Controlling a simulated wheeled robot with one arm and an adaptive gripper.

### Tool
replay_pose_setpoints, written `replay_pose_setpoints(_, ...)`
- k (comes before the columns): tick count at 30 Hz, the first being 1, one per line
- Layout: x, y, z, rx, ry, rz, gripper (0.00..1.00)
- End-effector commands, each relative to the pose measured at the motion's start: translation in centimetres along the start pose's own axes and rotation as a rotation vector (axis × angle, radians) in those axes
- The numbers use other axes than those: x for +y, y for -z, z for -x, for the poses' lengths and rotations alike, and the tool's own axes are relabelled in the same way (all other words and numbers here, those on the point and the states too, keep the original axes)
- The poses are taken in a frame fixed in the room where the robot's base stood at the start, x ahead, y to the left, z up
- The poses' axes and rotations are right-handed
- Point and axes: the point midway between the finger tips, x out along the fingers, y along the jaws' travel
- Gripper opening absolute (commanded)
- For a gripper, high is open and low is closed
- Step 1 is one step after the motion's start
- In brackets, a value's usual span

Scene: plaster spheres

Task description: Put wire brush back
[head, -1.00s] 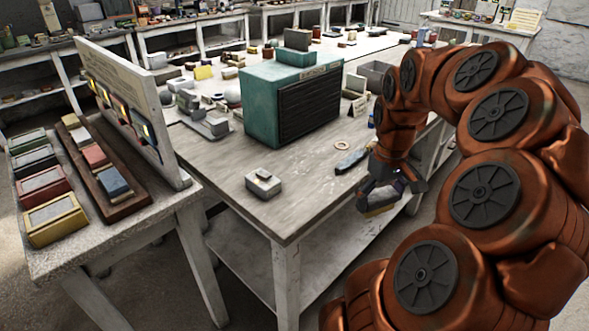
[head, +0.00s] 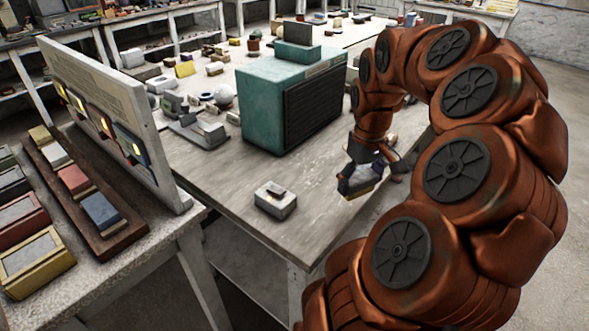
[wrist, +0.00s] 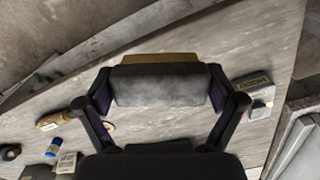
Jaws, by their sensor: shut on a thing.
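My gripper (head: 362,182) is shut on a grey block with an ochre edge, which also shows in the wrist view (wrist: 160,86). The block is held across between both fingers, near the front right edge of the worktable (head: 235,190). I cannot tell whether this block is the wire brush; no bristles show. A tan, handle-like thing with a dark end (wrist: 55,121) lies on the tabletop in the wrist view, apart from my gripper. In the head view, my gripper and arm hide part of the table behind them.
A small pale box (head: 275,200) stands at the table's near corner. A teal cabinet (head: 262,105) stands behind it. On the left table are a brown tray (head: 118,240) of coloured blocks, several coloured boxes and an upright board (head: 165,140).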

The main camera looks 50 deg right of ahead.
Motion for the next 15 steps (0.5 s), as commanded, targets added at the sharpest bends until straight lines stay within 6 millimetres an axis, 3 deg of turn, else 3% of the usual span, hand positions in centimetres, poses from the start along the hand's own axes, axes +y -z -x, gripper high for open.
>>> replay_pose_setpoints(7,0.1,0.8,0.0,-0.001,0.0,-0.012,0.65)
replay_pose_setpoints(15,-1.4,6.0,-0.4,-0.002,0.0,-0.017,0.65)
